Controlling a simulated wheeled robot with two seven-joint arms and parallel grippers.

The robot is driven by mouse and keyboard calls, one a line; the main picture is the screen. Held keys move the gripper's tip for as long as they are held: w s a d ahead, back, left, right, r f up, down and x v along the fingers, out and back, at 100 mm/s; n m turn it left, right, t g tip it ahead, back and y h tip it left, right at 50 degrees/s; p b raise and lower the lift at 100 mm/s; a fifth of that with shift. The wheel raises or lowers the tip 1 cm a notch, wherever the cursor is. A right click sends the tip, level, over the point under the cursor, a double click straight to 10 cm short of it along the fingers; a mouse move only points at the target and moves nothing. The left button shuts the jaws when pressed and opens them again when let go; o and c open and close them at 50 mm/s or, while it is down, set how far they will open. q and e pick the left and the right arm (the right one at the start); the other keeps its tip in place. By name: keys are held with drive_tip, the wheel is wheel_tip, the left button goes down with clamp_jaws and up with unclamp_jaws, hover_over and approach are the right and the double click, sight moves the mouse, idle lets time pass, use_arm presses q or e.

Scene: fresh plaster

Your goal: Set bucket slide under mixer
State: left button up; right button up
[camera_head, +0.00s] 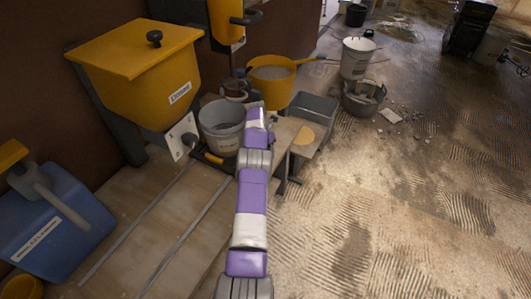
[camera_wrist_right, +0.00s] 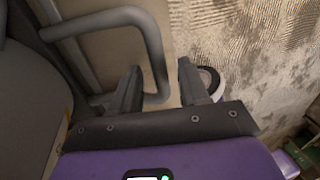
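A grey bucket (camera_head: 219,128) stands upright on a dark slide tray with an orange grip (camera_head: 213,158) at its near side, at the end of two metal rails (camera_head: 183,238) on the wooden bench. A yellow machine part with a dark handle (camera_head: 226,22), possibly the mixer, is on the wall behind. My purple and white right arm reaches up past the bucket's right side; its fingertips cannot be made out in the head view. In the right wrist view my right gripper (camera_wrist_right: 158,88) is open, with a bent grey bar (camera_wrist_right: 152,55) between or just beyond its fingers. My left gripper is out of view.
A yellow lidded hopper (camera_head: 150,85) overhangs the bench left of the bucket. A blue container (camera_head: 50,240) stands at front left. A yellow pan (camera_head: 271,75), a grey tub (camera_head: 314,108) and more buckets (camera_head: 356,58) are behind. The floor at right is mostly clear.

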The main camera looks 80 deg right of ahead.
wheel_tip(320, 180, up, 7)
drive_tip(key=w+p, duration=0.1)
drive_tip(key=p, duration=0.4)
drive_tip(key=shift+w+d+r, duration=0.15)
drive_tip(key=shift+d+r, duration=0.05)
idle(0.3)
